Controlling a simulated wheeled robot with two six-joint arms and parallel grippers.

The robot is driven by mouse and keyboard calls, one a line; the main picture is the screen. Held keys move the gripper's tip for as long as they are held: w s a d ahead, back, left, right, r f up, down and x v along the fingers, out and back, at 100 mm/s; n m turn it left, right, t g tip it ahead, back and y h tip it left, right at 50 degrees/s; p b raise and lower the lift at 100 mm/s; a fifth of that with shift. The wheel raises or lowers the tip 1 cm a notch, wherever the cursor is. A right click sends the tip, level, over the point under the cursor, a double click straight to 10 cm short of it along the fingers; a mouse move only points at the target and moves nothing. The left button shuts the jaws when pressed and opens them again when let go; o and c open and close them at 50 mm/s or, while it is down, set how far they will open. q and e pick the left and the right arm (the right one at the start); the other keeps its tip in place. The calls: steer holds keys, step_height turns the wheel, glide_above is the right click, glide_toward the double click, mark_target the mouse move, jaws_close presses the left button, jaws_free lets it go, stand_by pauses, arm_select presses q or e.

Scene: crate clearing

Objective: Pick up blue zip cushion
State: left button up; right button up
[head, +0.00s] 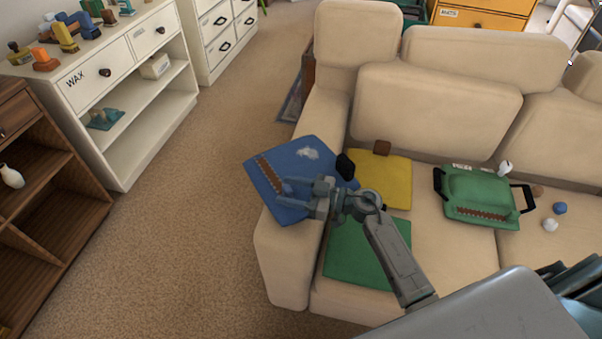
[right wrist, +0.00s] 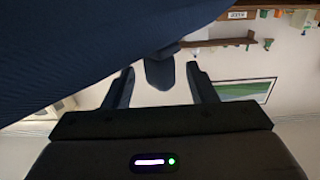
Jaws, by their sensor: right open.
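The blue cushion (head: 300,160) lies on the left armrest of the beige sofa, with a brown zip-like strip along its left part and a pale patch near its top. A black piece (head: 345,166) shows at its right edge. My right gripper (head: 287,193) is open over the cushion's lower part in the head view, its fingers pointing left. In the right wrist view the open fingers (right wrist: 164,85) are beside a large blue surface (right wrist: 90,50), with a dark blue piece (right wrist: 160,70) between or beyond them. I cannot tell whether they touch it. My left gripper is not in view.
A yellow cushion (head: 390,180) and a green cushion (head: 360,255) lie on the sofa seat (head: 460,262). A green cushion with black handles (head: 482,195) and small balls (head: 559,208) are farther right. Shelves (head: 150,95) stand left; carpet between is clear.

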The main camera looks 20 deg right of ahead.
steer(key=shift+w+a, duration=0.3)
steer(key=shift+a, duration=0.1)
steer(key=shift+c, duration=0.2)
jaws_close()
